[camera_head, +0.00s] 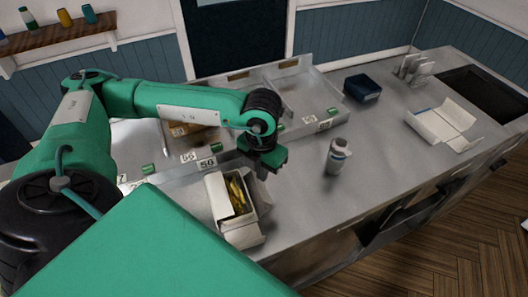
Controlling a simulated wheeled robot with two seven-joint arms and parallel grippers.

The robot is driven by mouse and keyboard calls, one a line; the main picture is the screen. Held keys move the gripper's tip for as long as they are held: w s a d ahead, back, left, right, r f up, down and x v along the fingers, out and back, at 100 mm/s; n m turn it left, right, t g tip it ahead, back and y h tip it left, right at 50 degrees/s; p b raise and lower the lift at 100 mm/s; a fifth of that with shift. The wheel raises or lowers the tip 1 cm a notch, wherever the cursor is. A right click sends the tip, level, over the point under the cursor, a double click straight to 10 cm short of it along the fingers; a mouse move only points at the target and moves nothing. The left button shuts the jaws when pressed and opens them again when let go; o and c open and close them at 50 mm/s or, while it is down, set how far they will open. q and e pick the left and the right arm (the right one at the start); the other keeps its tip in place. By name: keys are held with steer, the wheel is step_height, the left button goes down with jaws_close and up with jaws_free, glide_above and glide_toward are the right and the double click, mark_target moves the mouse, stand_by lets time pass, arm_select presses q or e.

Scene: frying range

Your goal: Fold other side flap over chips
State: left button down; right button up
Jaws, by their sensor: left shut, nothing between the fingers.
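An open white carton (244,236) stands on the metal counter, below and left of the middle of the view. Yellow chips (237,195) show inside it. A pale flap lies on its left side, another sticks out on its right, and one hangs toward the front. My left gripper (269,164) is shut and empty, just above the back right corner of the carton. I cannot tell whether it touches the right flap. My right gripper is not in view.
A white shaker bottle (337,157) stands right of the carton. A flat open carton (443,126) lies farther right. A dark blue container (362,87) stands behind. Metal trays with number tags line the counter's back. The counter (300,210) right of the carton is clear.

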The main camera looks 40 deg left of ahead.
arm_select(q)
steer(key=shift+s, duration=0.1)
stand_by(0.3)
steer(key=shift+s+a+r+b, duration=0.15)
steer(key=shift+s+a, duration=0.25)
steer(key=shift+s, duration=0.15)
steer(key=shift+s+a+r+b, duration=0.15)
steer(key=shift+s+a, duration=0.25)
steer(key=shift+s, duration=0.15)
steer(key=shift+s+a+f+b, duration=0.25)
steer(key=shift+s+a+b, duration=0.3)
steer(key=shift+s+b, duration=0.2)
steer(key=shift+r, duration=0.1)
step_height(320, 180, up, 8)
steer(key=p, duration=0.4)
stand_by(0.5)
